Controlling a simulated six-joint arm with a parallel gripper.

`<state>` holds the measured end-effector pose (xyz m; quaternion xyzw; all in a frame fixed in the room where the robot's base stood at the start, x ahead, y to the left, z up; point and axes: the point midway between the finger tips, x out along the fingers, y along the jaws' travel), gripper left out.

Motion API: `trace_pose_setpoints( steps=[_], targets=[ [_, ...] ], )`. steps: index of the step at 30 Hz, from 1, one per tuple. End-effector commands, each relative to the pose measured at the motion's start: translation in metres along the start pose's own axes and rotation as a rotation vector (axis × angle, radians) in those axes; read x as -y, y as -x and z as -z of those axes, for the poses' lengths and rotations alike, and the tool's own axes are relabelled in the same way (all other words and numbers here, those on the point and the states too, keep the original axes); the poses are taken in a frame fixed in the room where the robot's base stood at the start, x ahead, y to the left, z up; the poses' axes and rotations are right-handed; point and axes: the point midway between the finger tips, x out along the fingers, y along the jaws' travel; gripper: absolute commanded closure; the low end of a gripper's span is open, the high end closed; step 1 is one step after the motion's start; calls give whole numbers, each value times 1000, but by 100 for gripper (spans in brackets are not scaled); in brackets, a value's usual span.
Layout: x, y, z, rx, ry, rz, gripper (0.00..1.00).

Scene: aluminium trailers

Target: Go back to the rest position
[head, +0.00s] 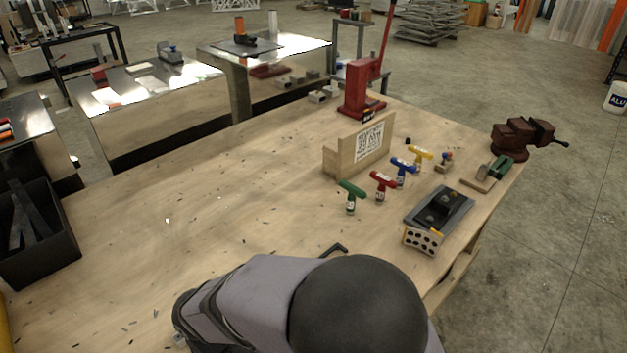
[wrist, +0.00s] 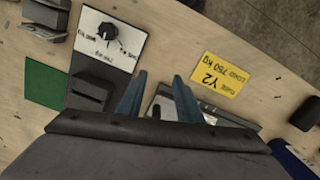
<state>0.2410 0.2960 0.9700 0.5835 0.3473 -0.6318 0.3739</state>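My gripper (wrist: 159,76) shows in the wrist view as two blue-grey fingers with a clear gap between them. It is open, and I see nothing held between the tips. A silvery part (wrist: 165,106) shows behind and between the fingers; I cannot tell what it is or how far below it lies. In the head view my arm fills the bottom middle and hides the bench under it. The gripper itself cannot be made out there.
The wooden bench (head: 200,200) is mostly clear at left. Coloured T-handles, one green (head: 350,196), a QR-marked wooden block (head: 372,146), a red press (head: 362,85), a vise (head: 520,135) and a dark plate (head: 455,207) stand right. The wrist view shows a knob panel (wrist: 127,45) and yellow label (wrist: 221,76).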

Motion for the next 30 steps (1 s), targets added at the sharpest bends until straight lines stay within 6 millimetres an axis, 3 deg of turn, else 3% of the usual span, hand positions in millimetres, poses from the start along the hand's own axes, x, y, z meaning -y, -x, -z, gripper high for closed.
trace_pose_setpoints(
  steps=[6, 15, 24, 30],
  targets=[
    [-40, -9, -74, 47, -206, 17, 67],
    [-99, -5, -174, 49, -590, 57, 67],
    [-160, 17, -222, -59, -950, 40, 67],
    [-175, 19, -240, -72, -1057, 37, 67]
  ],
)
